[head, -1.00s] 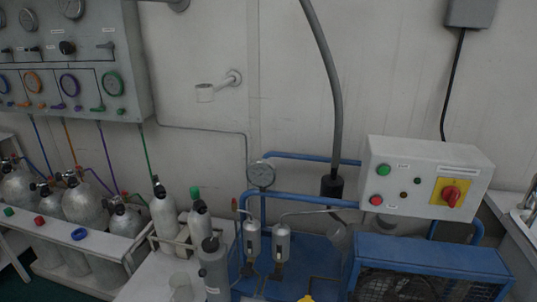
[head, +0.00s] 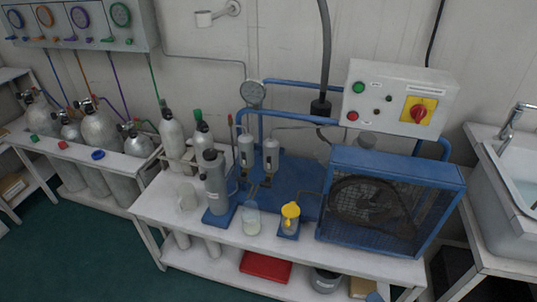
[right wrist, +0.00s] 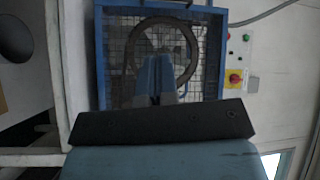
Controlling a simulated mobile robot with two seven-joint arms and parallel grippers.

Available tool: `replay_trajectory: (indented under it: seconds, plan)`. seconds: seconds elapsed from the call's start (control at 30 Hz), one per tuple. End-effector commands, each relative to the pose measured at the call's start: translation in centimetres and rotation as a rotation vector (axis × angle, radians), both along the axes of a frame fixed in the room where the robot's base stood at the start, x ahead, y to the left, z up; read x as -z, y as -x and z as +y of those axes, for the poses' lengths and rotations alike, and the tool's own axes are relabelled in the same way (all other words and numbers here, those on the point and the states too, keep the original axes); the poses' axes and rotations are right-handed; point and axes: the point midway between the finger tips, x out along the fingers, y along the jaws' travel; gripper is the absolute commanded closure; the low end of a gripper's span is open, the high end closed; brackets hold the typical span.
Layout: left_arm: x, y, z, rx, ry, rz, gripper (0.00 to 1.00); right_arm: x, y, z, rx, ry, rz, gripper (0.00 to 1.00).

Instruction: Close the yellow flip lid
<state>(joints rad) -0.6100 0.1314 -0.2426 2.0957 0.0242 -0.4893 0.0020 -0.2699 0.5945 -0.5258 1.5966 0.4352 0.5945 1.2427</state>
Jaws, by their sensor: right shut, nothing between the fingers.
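The jar stands on a blue base near the front edge of the white bench. The lid looks raised, but its exact angle is too small to tell. My right gripper (right wrist: 157,64) shows in the right wrist view, with its fingers together and empty. It points toward the blue caged fan, apart from the lid. The lid is not seen in the right wrist view. My left gripper is not in view.
The blue fan cage (head: 391,205) stands right of the jar, under the white control box (head: 398,98). A pale jar (head: 251,218) and a grey cylinder (head: 215,182) stand left of it. A sink (head: 508,190) is at the far right. Green floor is free in front.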

Motion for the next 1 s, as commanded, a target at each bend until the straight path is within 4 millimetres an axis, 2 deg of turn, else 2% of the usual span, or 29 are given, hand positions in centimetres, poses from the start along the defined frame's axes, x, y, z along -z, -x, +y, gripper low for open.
replay_trajectory:
  seconds: [0.37, 0.57, 0.8, 1.0]
  plan:
    - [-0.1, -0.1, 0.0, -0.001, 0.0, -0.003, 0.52, -0.2, 3.9, 0.8, -0.097, 0.782, -0.022, 1.0]
    - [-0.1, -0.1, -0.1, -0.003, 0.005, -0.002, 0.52, -0.9, 6.3, -0.5, -0.204, 1.231, -0.05, 1.0]
    - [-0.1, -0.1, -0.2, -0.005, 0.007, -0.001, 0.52, -2.5, 9.1, -3.2, -0.379, 1.716, -0.073, 1.0]
    - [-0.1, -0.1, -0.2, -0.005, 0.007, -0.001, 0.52, -2.4, 9.0, 0.5, -0.312, 1.607, -0.027, 1.0]
